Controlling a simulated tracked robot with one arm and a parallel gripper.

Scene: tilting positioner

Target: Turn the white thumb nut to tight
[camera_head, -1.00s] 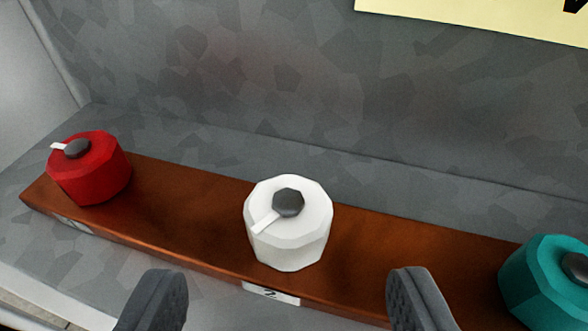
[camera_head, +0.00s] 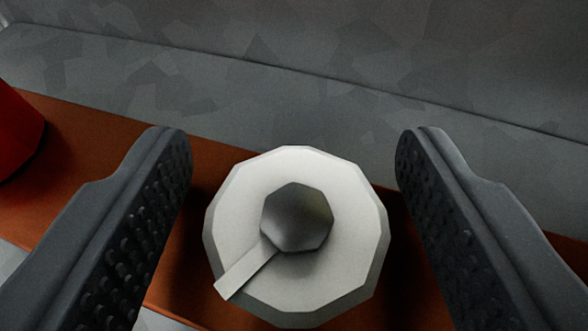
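The white thumb nut (camera_head: 340,259) stands upright on the brown bar, in the middle of the view. It is many-sided, with a dark grey stud at its centre and a pale pointer strip running from the stud to the lower left. My gripper (camera_head: 294,150) is open, with one dark ridged finger on each side of the nut. A gap shows between each finger and the nut, so I see no contact.
The brown bar (camera_head: 95,130) runs across under the nut. Part of a red nut (camera_head: 14,135) shows at the left edge. A grey surface and wall (camera_head: 330,60) lie behind the bar. No other object stands between the fingers.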

